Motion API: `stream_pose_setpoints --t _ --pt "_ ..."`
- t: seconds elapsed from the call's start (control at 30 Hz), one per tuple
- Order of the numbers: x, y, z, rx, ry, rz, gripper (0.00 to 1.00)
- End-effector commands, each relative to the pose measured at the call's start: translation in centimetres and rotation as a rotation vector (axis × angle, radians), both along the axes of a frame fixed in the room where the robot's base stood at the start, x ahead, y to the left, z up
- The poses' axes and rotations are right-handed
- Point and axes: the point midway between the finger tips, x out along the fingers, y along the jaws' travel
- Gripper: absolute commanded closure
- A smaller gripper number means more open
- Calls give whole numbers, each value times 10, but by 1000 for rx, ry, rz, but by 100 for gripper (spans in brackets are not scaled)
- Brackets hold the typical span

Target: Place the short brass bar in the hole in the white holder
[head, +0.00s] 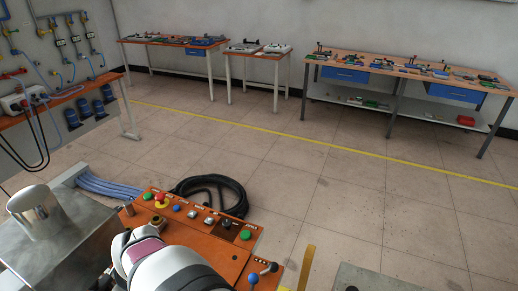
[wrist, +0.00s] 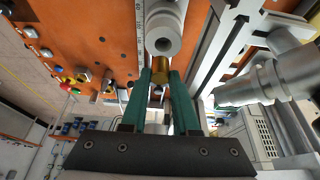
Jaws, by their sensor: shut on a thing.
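In the wrist view my gripper (wrist: 160,84) has two green fingers, closed around a short brass bar (wrist: 161,66) at their tips. A pale grey-white cylindrical holder (wrist: 164,30) with a dark round hole in its end face is just beyond the bar, in line with it. The bar's far end is close to the lower edge of the holder's face. I cannot tell whether they touch, and no part of the bar shows inside the hole. In the head view my arm hides the work area, and the gripper, bar and holder do not show.
An orange panel (head: 215,262) with buttons is beside my arm in the head view. A steel box (head: 85,235) stands at left and a black cable coil (head: 212,190) lies behind. In the wrist view a grey metal cylinder assembly (wrist: 262,85) is close on the right.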

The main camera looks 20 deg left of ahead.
Motion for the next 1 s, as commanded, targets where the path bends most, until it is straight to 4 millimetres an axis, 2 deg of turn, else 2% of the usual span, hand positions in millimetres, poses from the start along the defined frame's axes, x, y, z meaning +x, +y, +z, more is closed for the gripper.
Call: stream_pose_setpoints --t 0.2,0.27,0.97,1.0 --pt "-3 3 -36 -2 0 -1 100" --pt "-3 4 -42 -1 0 -2 100" --pt "-3 3 -55 0 -1 -3 100" --pt "-3 3 -55 0 0 -2 68"
